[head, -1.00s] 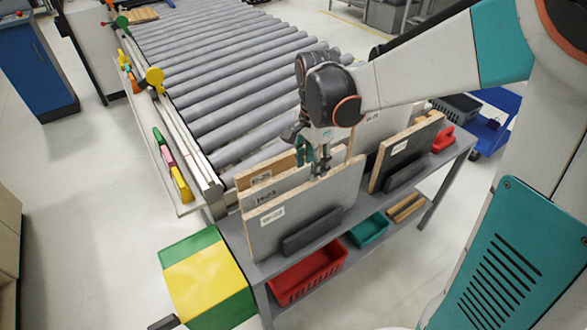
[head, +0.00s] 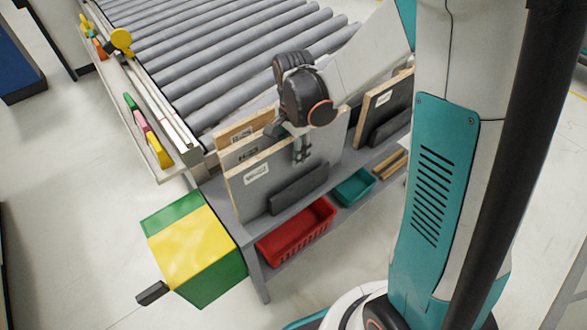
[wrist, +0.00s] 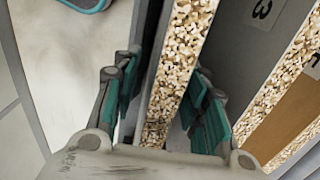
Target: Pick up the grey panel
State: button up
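The grey panel (head: 257,200) stands upright at the front of a rack, with a white label on its face and a speckled chipboard edge. My gripper (head: 302,150) is at its top edge, right of the label, with one finger in front of its face. In the wrist view, the open fingers of my gripper (wrist: 162,78) straddle the chipboard edge of the panel (wrist: 178,75). A gap shows between each finger and the panel. The other finger is hidden behind the panel in the head view.
Close behind stand a paler panel marked H23 (head: 232,156) and a brown panel (head: 228,134). Another panel (head: 378,103) stands to the right. A dark block (head: 300,188) sits before the grey panel. Red (head: 297,232) and teal (head: 354,187) bins lie below.

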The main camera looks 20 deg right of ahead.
jog(key=shift+f, duration=0.45)
grip_shut()
jog(key=shift+r, duration=0.1)
notch_tip(320, 180, up, 20)
jog(key=p, duration=0.5)
jog(key=shift+p, duration=0.35)
